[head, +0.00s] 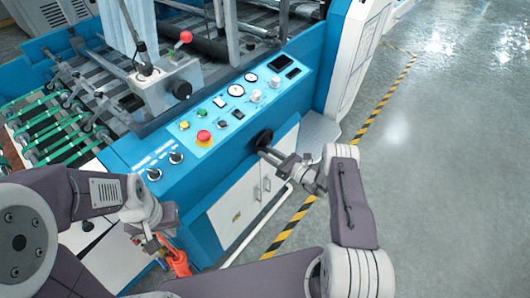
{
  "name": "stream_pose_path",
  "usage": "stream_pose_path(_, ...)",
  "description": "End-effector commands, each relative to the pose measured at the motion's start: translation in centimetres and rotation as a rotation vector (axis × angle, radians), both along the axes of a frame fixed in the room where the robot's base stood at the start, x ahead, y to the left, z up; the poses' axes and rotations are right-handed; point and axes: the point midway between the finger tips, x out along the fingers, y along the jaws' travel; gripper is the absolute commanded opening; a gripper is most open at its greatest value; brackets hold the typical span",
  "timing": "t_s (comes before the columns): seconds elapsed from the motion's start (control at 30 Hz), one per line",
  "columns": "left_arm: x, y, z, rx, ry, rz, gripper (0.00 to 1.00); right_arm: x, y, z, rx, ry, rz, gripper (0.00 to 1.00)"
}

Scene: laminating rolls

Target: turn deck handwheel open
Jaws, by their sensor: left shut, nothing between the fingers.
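A dark round handwheel (265,138) is on the front face of the blue machine console, below the button panel. My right gripper (265,151) is at its lower edge, with the arm coming in from the right. The fingers are small and partly merge with the wheel, so I cannot tell whether they grip it or only touch it. A black knob (182,89) sits on a grey box on the machine deck, with no gripper near it. My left gripper (152,245) is shut and empty, low in front of the console's left part.
The console panel (225,105) carries gauges, knobs and a red emergency button (204,137). A red-topped lever (184,38) stands on the deck. An orange object (178,262) is beside my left gripper. White cabinet doors (255,195) are below the console. Open floor (450,150) lies right.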

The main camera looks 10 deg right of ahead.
Motion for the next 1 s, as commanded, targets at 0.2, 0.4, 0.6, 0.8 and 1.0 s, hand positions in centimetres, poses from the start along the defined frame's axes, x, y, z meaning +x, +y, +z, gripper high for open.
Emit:
stream_pose_path(0.2, -0.01, 0.00, -0.12, 0.000, 0.000, 0.000, 0.00, 1.23, 0.96, -0.03, 0.000, 0.000, -0.001, 0.29)
stream_pose_path(0.4, -0.01, 0.00, -0.11, 0.000, 0.000, 0.000, 0.00, 1.24, 0.95, -0.01, 0.001, 0.001, -0.001, 0.26)
stream_pose_path(0.6, -0.01, 0.00, -0.11, 0.000, 0.000, 0.000, 0.00, 1.23, 0.94, 0.00, 0.001, 0.001, -0.001, 0.00)
stream_pose_path(0.8, -0.01, -0.01, -0.28, 0.000, 0.000, 0.000, 0.00, 1.21, 0.96, -0.15, -0.013, -0.010, -0.001, 0.00)
stream_pose_path(1.0, -0.01, 0.00, -0.95, 0.000, 0.000, 0.000, 0.00, 1.13, 1.07, -0.72, -0.082, -0.063, -0.001, 0.00)
